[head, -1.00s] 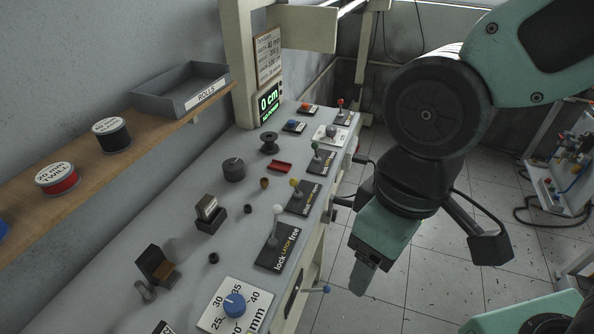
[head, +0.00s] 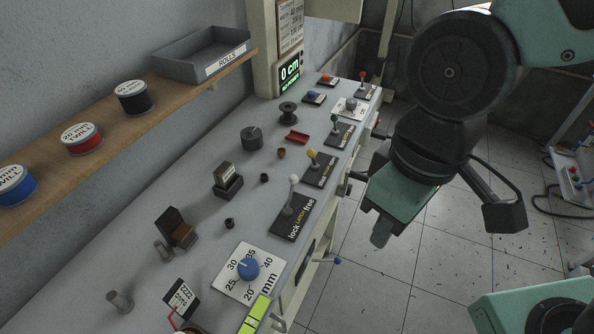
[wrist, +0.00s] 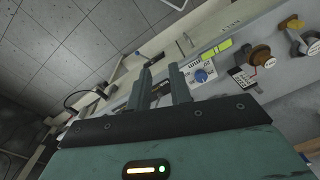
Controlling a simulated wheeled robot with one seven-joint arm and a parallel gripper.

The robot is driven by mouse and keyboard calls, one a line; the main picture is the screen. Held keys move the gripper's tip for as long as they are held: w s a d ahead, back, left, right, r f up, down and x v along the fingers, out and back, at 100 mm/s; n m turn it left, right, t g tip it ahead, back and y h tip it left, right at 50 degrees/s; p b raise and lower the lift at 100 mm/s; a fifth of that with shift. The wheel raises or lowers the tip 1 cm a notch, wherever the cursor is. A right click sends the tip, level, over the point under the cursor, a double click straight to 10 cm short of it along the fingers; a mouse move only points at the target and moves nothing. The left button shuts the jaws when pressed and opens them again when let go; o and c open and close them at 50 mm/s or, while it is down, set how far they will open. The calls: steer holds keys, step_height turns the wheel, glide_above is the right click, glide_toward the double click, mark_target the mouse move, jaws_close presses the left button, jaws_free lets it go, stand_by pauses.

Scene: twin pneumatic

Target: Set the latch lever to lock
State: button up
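The latch lever (head: 291,195) has a white round knob on a light stem. It stands on a black plate (head: 306,220) marked "lock LATCH free" at the bench's front edge, in the head view. The stem looks close to upright, between the two words; I cannot tell its exact setting. My gripper (head: 381,236) hangs to the right of the lever, out past the bench edge, and does not touch it. In the wrist view my gripper's two fingers (wrist: 160,74) stand apart with nothing held between them. I cannot make out the lever in the wrist view.
Levers with yellow (head: 312,154) and green (head: 334,119) knobs stand farther along the bench. A blue dial (head: 248,268) is nearer. A blue-tipped handle (head: 337,260) sticks out below the edge.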

steer(key=shift+g+y, duration=0.3)
steer(key=shift+g, duration=0.3)
steer(key=w+a, duration=0.1)
steer(key=w, duration=0.1)
steer(key=w+a, duration=0.1)
steer(key=w, duration=0.1)
steer(key=w+a+r, duration=0.1)
steer(key=w+a, duration=0.1)
steer(key=shift+w+p, duration=0.35)
steer(key=shift+p, duration=0.05)
jaws_close()
steer(key=w+f+g+y+p, duration=0.1)
steer(key=w+f, duration=0.3)
steer(key=w, duration=0.8)
steer(key=w+a+f+g+y+p, duration=0.1)
steer(key=w+f, duration=0.3)
steer(key=w, duration=0.8)
steer(key=shift+n+g, duration=0.3)
steer(key=shift+n, duration=0.1)
steer(key=shift+s+f, duration=0.1)
steer(key=shift+s, duration=0.05)
steer(key=p, duration=0.4)
glide_toward(292, 190)
steer(key=f, duration=0.5)
steer(key=shift+w+d, duration=0.15)
steer(key=shift+w, duration=0.2)
